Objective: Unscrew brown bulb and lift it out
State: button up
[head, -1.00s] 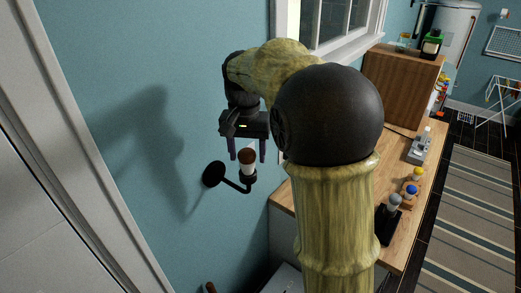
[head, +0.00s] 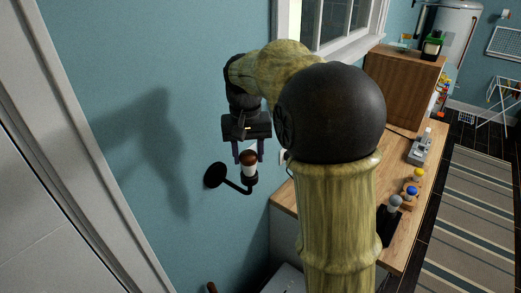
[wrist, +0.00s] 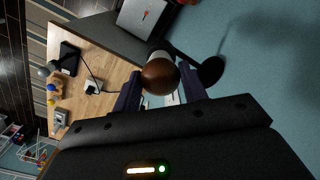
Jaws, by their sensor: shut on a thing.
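The brown bulb (head: 248,157) has a brown top and a pale lower part. It stands upright in the dark socket (head: 249,178) of a wall lamp whose arm runs to a round black wall plate (head: 215,175). My gripper (head: 248,153) is above the lamp, pointing down, with one finger on each side of the bulb, shut on it. In the wrist view the brown bulb (wrist: 159,77) sits between the two dark fingers of my gripper (wrist: 159,92). The exact contact points are hard to see, and the bulb's base is hidden.
A wooden counter (head: 398,250) lies to the right, with several bulbs, including a yellow one (head: 418,174), a blue one (head: 411,191) and a grey one (head: 395,201). A wooden cabinet (head: 402,85) stands farther back. The teal wall (head: 150,60) is close behind the lamp.

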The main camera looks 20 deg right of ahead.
jog(key=shift+d, duration=0.1)
jog(key=shift+n+p, duration=0.45)
jog(key=shift+n, duration=1.05)
jog(key=shift+n+p, duration=0.4)
jog(key=shift+n, duration=1.1)
jog(key=shift+n+p, duration=0.45)
jog(key=shift+n, duration=1.05)
